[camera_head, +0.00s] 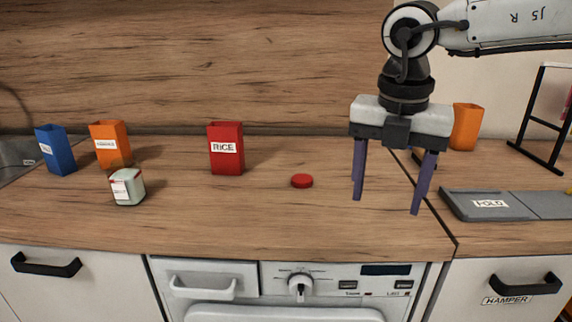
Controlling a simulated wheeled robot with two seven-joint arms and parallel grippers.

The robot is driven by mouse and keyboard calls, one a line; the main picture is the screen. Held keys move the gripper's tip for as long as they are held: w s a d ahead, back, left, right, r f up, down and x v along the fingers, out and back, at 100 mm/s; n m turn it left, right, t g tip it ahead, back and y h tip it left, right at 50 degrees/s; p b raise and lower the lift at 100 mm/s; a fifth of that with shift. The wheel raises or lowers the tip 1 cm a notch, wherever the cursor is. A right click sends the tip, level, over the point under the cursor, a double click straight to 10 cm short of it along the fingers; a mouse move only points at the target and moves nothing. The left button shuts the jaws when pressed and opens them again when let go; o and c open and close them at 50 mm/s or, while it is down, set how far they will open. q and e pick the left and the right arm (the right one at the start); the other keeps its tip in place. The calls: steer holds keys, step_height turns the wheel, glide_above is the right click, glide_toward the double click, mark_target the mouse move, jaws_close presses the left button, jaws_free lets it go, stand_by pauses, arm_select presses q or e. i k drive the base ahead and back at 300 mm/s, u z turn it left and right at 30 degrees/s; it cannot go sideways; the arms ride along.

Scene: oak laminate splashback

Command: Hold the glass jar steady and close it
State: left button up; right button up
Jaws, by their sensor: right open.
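The glass jar (128,189) stands upright on the wooden counter at the left. It is pale and squarish, with a white label on its front. A round red lid (302,181) lies flat on the counter near the middle, well to the right of the jar. My right gripper (388,190) comes down from the upper right, to the right of the lid. Its purple fingers are spread wide with nothing between them. My left gripper does not show.
A blue box (55,150), an orange box (110,144) and a red RICE box (226,148) stand behind. Another orange container (466,127), a grey folding board (490,205) and a black rack (541,150) are at the right. The counter between jar and lid is clear.

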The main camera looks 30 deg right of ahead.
mark_target(126, 182)
steer(key=i, duration=0.9)
